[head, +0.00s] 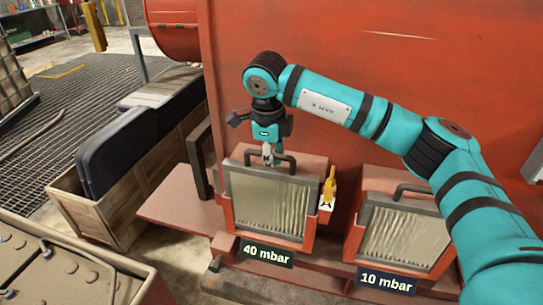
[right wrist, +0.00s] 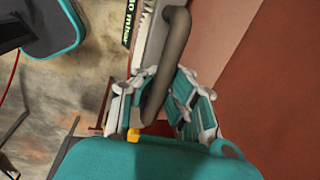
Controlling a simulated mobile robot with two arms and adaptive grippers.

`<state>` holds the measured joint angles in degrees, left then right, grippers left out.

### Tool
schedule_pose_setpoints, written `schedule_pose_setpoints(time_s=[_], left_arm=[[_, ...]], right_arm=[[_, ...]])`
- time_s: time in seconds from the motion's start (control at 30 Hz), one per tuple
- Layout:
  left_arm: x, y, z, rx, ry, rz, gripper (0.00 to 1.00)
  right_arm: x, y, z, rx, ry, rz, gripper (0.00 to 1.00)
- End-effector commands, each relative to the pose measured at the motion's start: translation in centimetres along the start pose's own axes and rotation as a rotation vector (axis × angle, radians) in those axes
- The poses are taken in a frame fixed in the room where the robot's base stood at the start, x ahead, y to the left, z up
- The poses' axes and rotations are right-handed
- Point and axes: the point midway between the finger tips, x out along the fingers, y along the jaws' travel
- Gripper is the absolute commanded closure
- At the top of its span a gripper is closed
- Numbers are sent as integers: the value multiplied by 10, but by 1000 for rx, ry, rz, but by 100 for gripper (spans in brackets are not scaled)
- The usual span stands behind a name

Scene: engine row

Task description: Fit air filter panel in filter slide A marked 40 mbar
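A pleated air filter panel (head: 270,206) with a grey frame and a dark handle (head: 292,160) stands upright in the red filter slide (head: 229,222) marked 40 mbar (head: 267,253). I cannot tell whether it sits fully down. My right gripper (head: 268,158) reaches down from above onto the handle. In the right wrist view the handle (right wrist: 175,40) passes between the fingers (right wrist: 160,95), which are closed in against it. A second pleated panel (head: 402,238) with its own handle stands in the slide marked 10 mbar (head: 386,280). My left gripper is out of view.
A yellow lever (head: 330,186) stands at the right side of the 40 mbar slide. A red wall (head: 400,80) rises close behind both slides. A wooden crate (head: 110,212) holding dark panels (head: 130,150) stands to the left. A metal bench (head: 60,262) is at front left.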

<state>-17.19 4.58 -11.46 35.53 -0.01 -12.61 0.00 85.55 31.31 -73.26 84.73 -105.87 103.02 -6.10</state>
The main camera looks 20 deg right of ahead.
Motion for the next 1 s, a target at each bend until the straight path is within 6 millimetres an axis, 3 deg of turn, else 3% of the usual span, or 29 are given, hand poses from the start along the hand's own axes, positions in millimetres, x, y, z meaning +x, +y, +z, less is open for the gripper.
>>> schedule_pose_setpoints(time_s=[0.83,1.0], left_arm=[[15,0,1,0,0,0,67],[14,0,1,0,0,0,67]], right_arm=[[19,3,0,1,-3,-2,100],[18,3,0,0,-2,-1,78]])
